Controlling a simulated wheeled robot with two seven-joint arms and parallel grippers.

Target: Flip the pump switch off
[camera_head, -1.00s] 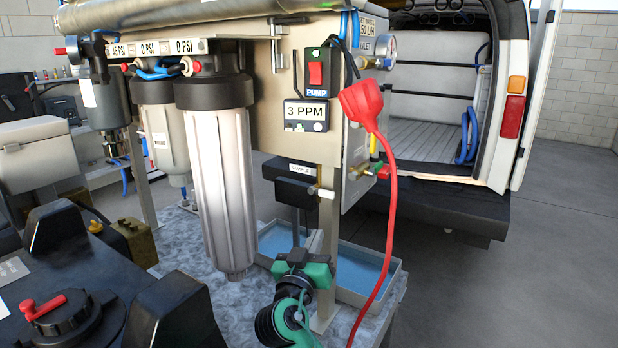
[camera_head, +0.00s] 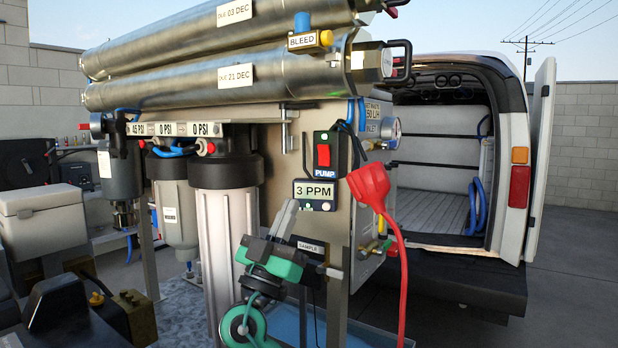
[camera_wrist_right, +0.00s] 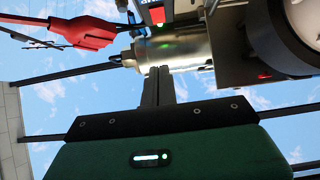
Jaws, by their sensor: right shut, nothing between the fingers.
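The pump switch (camera_head: 324,155) is a red rocker in a black box labelled PUMP on the metal panel. I cannot tell which way it is set. My right gripper (camera_head: 289,205), with its green and black body, is shut and empty. Its fingers point up, below and left of the switch and left of the 3 PPM meter (camera_head: 315,194), clear of the switch in the picture. In the right wrist view the shut fingers (camera_wrist_right: 158,75) point up toward a metal tube.
A red plug (camera_head: 369,187) with a hanging cord is right of the switch. It also shows in the wrist view (camera_wrist_right: 85,32). Filter housings (camera_head: 226,200) stand to the left, and steel membrane tubes (camera_head: 230,70) run above. An open van (camera_head: 440,170) is behind.

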